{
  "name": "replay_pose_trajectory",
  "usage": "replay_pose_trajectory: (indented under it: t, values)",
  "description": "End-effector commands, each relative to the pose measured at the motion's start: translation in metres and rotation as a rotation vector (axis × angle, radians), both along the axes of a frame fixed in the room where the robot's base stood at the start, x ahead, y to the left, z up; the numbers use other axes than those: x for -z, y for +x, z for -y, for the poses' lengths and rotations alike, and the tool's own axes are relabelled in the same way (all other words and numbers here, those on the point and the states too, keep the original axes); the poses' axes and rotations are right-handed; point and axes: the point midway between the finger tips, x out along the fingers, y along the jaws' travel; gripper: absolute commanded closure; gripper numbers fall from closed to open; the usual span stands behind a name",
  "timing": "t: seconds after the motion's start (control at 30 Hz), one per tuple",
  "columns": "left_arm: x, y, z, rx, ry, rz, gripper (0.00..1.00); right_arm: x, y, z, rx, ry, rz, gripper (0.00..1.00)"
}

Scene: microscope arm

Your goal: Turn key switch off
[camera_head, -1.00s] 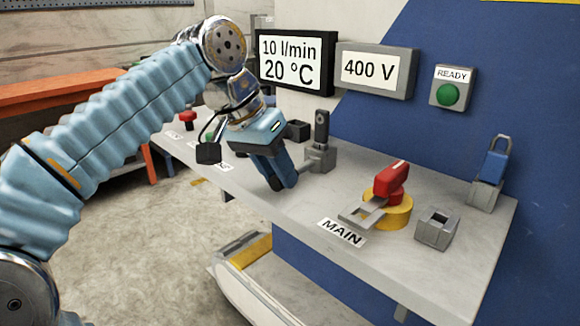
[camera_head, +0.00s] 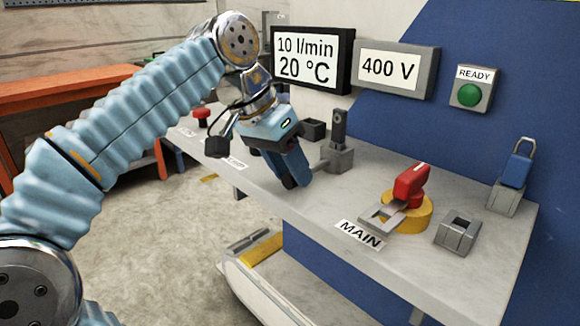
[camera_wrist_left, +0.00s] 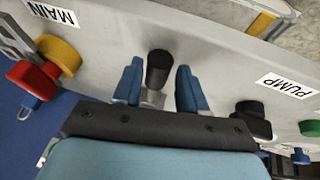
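A grey block with an upright dark post (camera_head: 338,130) stands on the bench to the right of my left gripper. A grey arm runs from the block towards the fingers. No label shows which part is the key switch. My left gripper (camera_head: 293,178) points down over the bench, left of this block. In the left wrist view, the fingers of my left gripper (camera_wrist_left: 158,85) are open, one on each side of a black cylinder (camera_wrist_left: 159,68) with a grey part below it. Contact with it cannot be made out. My right gripper is not in view.
A red handle (camera_head: 411,182) on a yellow base stands by the MAIN label (camera_head: 359,234). A grey socket block (camera_head: 457,232) and blue padlock (camera_head: 516,170) are further right. Screens and a green READY button (camera_head: 469,95) are on the wall. The PUMP label (camera_wrist_left: 284,85) is beyond the fingers.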

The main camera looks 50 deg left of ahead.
Motion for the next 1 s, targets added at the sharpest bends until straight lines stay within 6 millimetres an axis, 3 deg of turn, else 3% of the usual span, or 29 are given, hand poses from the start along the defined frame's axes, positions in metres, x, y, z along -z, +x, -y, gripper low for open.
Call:
replay_pose_trajectory:
  t: [0.07,0.33,0.47,0.9,1.0]
  values:
    - [0.0,0.0,0.0,0.001,-0.001,-0.001,0.46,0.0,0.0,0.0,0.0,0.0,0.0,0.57]
    - [0.0,0.0,0.0,0.001,-0.001,-0.002,0.46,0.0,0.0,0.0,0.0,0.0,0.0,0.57]
    - [-0.01,-0.003,-0.001,-0.001,-0.001,0.0,0.46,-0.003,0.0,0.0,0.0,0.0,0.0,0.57]
    - [-0.105,-0.042,-0.02,-0.001,-0.001,0.002,0.46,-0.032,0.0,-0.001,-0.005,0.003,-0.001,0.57]
    - [-0.113,-0.047,-0.023,0.0,-0.001,0.0,0.46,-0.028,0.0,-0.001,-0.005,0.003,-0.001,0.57]
